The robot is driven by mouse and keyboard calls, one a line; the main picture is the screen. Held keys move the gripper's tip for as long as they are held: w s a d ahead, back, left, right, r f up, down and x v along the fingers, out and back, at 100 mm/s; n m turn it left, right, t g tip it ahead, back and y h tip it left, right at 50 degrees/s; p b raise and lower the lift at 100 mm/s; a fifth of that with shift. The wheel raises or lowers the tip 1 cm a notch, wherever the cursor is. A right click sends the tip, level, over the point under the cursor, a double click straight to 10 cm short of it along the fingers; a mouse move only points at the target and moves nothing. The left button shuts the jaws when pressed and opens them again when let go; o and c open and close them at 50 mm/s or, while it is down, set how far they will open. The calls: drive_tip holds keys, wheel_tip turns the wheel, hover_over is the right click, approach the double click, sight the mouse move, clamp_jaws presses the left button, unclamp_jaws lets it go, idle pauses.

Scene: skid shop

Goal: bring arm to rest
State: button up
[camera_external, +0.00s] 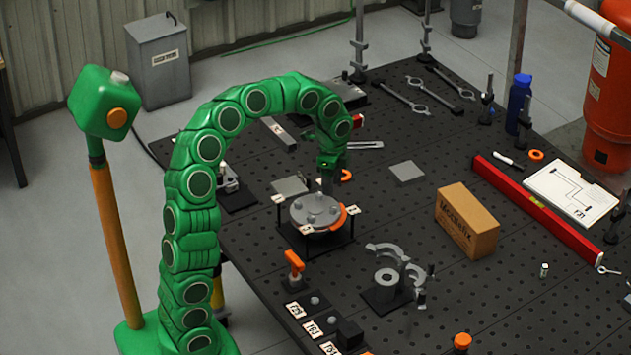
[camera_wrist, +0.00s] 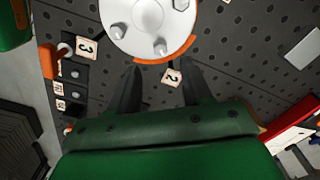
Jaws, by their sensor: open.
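My green segmented arm arches over the dark perforated table in the external view. My gripper (camera_external: 327,180) points down just above and behind a round grey flange (camera_external: 316,208) with upright studs, which sits on a small black stand with numbered tags. In the wrist view my gripper (camera_wrist: 158,88) shows two dark fingers spread apart with nothing between them but the table and a tag. The flange (camera_wrist: 148,22) lies beyond the fingertips there, with an orange band (camera_wrist: 165,55) along its edge. Whether the fingers touch the flange cannot be told.
A cardboard box (camera_external: 467,220), a red level (camera_external: 537,210) and a white drawing board (camera_external: 573,192) lie to the right. A grey clamp fixture (camera_external: 386,285) stands in front. A blue bottle (camera_external: 518,103) stands at the back right. A flat grey plate (camera_external: 407,172) has clear table around it.

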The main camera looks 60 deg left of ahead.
drive_tip(key=s+d+n, duration=0.3)
drive_tip(key=s+d, duration=0.2)
drive_tip(key=s, duration=0.7)
drive_tip(key=s+d+n+g, duration=0.1)
drive_tip(key=s+d+n, duration=0.3)
drive_tip(key=s, duration=0.8)
drive_tip(key=s+d+f+n, duration=0.1)
drive_tip(key=s+d+n, duration=0.3)
drive_tip(key=s, duration=0.8)
drive_tip(key=shift+s+d+g, duration=0.15)
drive_tip(key=shift+d+g, duration=0.25)
drive_tip(key=shift+d, duration=0.5)
drive_tip(key=shift+f, duration=0.1)
